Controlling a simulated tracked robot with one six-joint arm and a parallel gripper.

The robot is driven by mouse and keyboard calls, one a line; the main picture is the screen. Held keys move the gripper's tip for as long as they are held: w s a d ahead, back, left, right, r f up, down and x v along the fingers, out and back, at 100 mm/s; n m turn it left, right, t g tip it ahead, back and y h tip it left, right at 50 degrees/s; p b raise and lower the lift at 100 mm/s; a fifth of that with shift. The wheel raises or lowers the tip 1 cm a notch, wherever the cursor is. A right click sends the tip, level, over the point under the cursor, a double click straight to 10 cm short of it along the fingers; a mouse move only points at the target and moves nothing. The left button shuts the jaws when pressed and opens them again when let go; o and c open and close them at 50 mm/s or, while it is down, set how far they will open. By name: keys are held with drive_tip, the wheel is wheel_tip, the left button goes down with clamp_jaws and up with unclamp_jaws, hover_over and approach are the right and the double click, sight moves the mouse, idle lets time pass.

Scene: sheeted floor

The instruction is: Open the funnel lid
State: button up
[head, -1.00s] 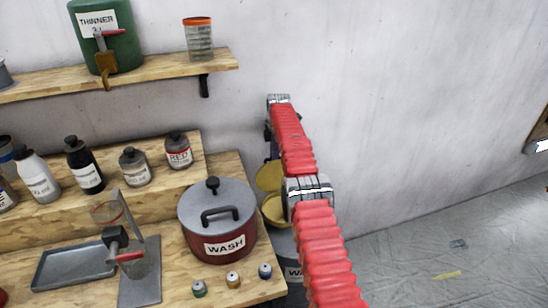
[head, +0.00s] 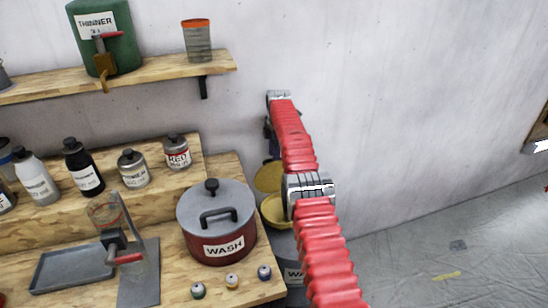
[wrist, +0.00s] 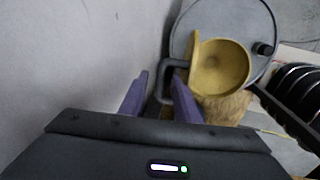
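The yellow funnel (head: 275,212) sits on a grey drum to the right of the bench, partly hidden behind my red arm. Its yellow lid (head: 268,177) stands raised at the wall side, and the bowl is uncovered. In the wrist view the funnel bowl (wrist: 220,70) faces up and the lid (wrist: 193,48) shows nearly edge-on at its left. A dark looped handle (wrist: 162,82) projects left from beside the lid. My gripper (wrist: 160,85) has its two purple fingers apart, with part of the handle showing between them. Whether they touch it is unclear.
The grey drum top (wrist: 190,22) lies under the funnel. The wall is close on the left of my gripper in the wrist view. A red WASH pot (head: 217,222) stands on the bench beside the drum. The floor at the right is mostly clear.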

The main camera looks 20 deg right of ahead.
wheel_tip(320, 180, up, 10)
drive_tip(key=s, duration=0.2)
idle(0.4)
